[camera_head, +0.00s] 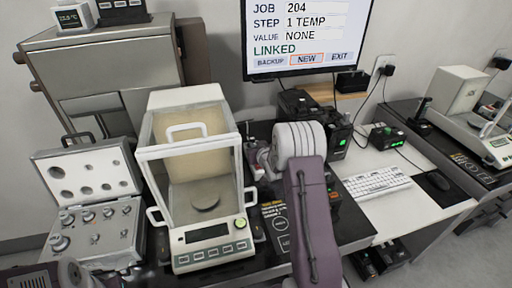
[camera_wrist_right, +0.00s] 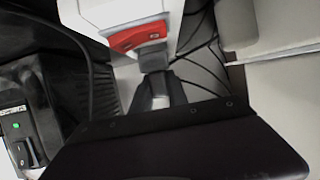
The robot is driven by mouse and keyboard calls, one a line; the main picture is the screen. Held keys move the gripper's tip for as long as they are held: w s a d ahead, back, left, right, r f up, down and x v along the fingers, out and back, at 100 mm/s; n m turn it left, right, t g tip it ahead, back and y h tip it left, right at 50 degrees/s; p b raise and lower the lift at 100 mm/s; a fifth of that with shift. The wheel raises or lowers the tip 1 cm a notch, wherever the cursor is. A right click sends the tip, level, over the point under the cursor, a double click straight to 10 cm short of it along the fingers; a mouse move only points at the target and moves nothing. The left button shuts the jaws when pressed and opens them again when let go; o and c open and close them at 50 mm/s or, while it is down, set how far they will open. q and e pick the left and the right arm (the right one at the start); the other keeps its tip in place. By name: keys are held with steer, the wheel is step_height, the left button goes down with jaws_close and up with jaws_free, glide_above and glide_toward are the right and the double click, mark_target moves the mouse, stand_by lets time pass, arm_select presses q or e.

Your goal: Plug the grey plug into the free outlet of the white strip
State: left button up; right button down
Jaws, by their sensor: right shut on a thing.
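My right gripper (camera_head: 258,160) reaches left in the head view, between the balance and the black devices. In the right wrist view its dark fingers (camera_wrist_right: 158,88) are shut on a small grey piece, which looks like the grey plug (camera_wrist_right: 154,60). The plug lies right against the end of a white body with a red switch, which looks like the white strip (camera_wrist_right: 100,14). The plug's prongs and the strip's outlets are hidden, so I cannot tell whether it is inserted. The strip cannot be made out in the head view.
A balance with a glass draft shield (camera_head: 200,240) stands left of my right arm, beside an open weight case (camera_head: 120,245). Black devices (camera_head: 335,140) with green lights stand behind the wrist. A keyboard (camera_head: 375,183) lies right. Dark cables (camera_wrist_right: 205,70) run beside the fingers.

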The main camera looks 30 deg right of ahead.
steer(key=shift+f, duration=0.2)
stand_by(0.7)
steer(key=shift+f+b, duration=0.35)
steer(key=shift+b, duration=0.2)
steer(key=shift+f+b, duration=0.4)
steer(key=shift+f, duration=0.05)
steer(key=c, duration=1.2)
jaws_free()
steer(key=shift+s+r, duration=0.1)
steer(key=v, duration=0.9)
